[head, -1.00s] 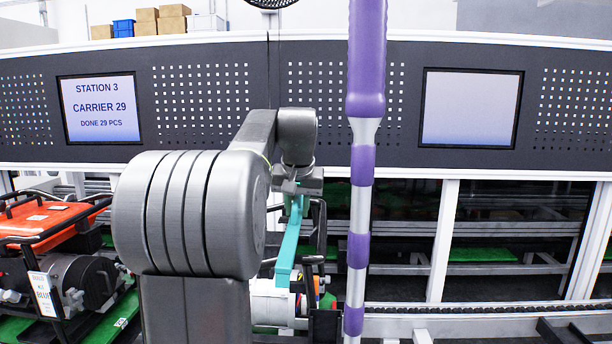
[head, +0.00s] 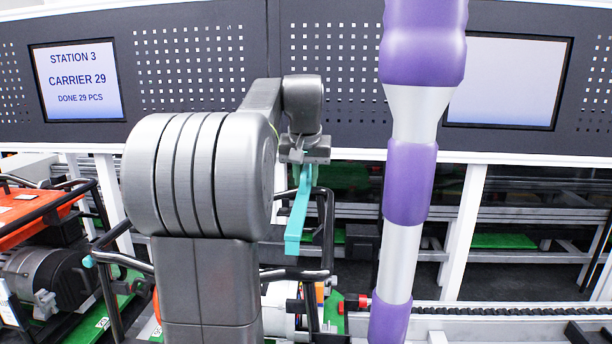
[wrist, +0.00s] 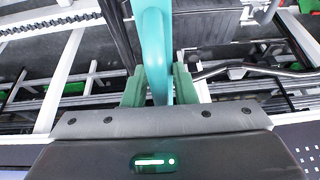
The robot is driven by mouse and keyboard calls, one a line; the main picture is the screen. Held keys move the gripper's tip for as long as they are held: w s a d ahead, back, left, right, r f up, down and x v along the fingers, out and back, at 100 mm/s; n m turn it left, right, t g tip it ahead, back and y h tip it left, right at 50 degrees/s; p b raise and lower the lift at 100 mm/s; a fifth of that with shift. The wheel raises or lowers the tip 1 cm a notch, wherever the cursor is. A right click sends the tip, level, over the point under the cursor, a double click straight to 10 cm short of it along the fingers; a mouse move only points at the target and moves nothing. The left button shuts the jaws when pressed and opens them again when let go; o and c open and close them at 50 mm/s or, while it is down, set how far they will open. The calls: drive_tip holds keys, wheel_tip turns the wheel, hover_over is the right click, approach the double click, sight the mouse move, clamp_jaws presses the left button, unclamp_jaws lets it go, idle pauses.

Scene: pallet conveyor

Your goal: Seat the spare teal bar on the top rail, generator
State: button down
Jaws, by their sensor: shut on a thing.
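My gripper (head: 304,160) is shut on the teal bar (head: 298,212) and holds it in the air above a generator frame. In the wrist view the bar (wrist: 156,50) runs between the two green fingers of my gripper (wrist: 160,85) and out of the top of the picture. A generator (head: 283,308) with a dark tubular frame and a white body stands below, partly hidden behind my arm. The bar appears apart from the frame's dark top rail (head: 295,274), but the exact gap cannot be told.
A purple and silver post (head: 404,265) stands close in front, right of the bar. A generator with an orange top (head: 38,224) is at left. A screen (head: 77,82) reads Station 3, Carrier 29. A conveyor chain (head: 500,310) runs at lower right.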

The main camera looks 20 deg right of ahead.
sight(305, 172)
wheel_tip(305, 172, down, 7)
drive_tip(key=b, duration=0.5)
drive_tip(key=shift+b, duration=0.3)
drive_tip(key=shift+r, duration=0.1)
idle(0.6)
drive_tip(key=c, duration=1.1)
unclamp_jaws()
drive_tip(key=v, duration=1.3)
drive_tip(key=shift+s+r, duration=0.1)
drive_tip(key=shift+r, duration=0.25)
